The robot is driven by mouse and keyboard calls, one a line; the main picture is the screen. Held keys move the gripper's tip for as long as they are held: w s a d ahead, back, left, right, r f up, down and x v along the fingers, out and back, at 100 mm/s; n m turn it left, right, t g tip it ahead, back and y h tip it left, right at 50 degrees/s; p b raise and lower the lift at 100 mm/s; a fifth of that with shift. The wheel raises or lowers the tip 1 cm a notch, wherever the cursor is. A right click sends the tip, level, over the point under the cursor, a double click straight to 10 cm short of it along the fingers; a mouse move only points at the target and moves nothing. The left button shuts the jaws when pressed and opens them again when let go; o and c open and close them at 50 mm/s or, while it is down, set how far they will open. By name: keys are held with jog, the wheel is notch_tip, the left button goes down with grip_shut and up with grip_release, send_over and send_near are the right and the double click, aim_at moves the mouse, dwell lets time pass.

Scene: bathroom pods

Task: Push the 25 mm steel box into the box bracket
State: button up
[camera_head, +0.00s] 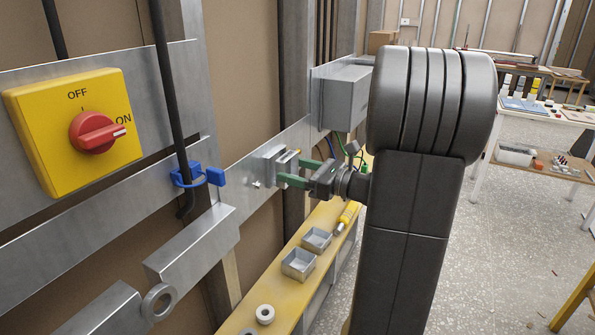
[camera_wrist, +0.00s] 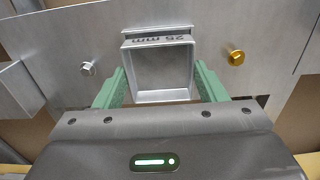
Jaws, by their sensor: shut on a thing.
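The 25 mm steel box (camera_wrist: 160,96) is an open-fronted square metal box between my two green fingers in the wrist view. My gripper (camera_wrist: 160,72) is shut on its two sides. The box bracket (camera_wrist: 158,32) appears as metal around the far end of the box, by the upside-down "25 mm" marking; how deep the box sits in it I cannot tell. In the head view, my gripper (camera_head: 291,172) reaches from the right to the bracket (camera_head: 272,163) on the steel wall strip. The box is small and partly hidden there.
A silver bolt (camera_wrist: 88,68) and a brass bolt (camera_wrist: 236,57) flank the bracket. A grey enclosure (camera_head: 345,95) is on the wall beyond. Below, a yellow shelf (camera_head: 283,290) holds small open boxes (camera_head: 299,264), a ring (camera_head: 265,313) and a yellow-handled tool (camera_head: 347,215).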

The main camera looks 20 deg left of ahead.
jog(key=shift+w+a, duration=0.15)
jog(key=shift+a, duration=0.85)
jog(key=o, duration=1.1)
jog(key=shift+d, duration=0.1)
jog(key=d, duration=0.4)
jog(key=s+d, duration=0.1)
jog(key=d, duration=0.4)
jog(key=s+d+b, duration=0.1)
jog(key=d, duration=0.3)
jog(key=shift+d, duration=0.25)
jog(key=a, duration=0.4)
jog(key=w+a+p, duration=0.1)
jog(key=a, duration=0.4)
jog(key=w+a, duration=0.1)
jog(key=a, duration=0.3)
jog(key=shift+a, duration=0.4)
jog(key=shift+d, duration=0.3)
